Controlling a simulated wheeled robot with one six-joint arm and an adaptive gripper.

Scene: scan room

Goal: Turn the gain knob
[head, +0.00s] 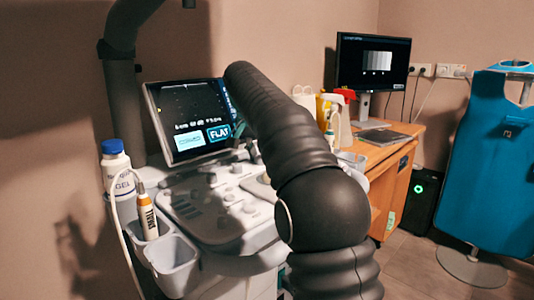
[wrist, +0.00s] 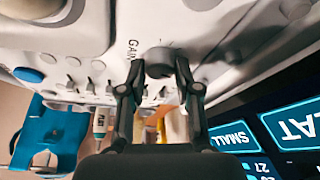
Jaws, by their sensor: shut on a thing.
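The gain knob (wrist: 158,55) is a round grey knob on the pale console panel, with the printed letters "GAIN" partly visible beside it in the wrist view. My gripper (wrist: 158,68) has one fingertip on each side of the knob and is shut on it. In the head view the console (head: 200,212) stands below the ultrasound screen (head: 190,118), which shows a lit "FLAT" tile. My own arm reaches across the console there and hides the gain knob and most of the gripper.
A wooden desk (head: 395,180) with a monitor (head: 372,62) stands behind at the right.

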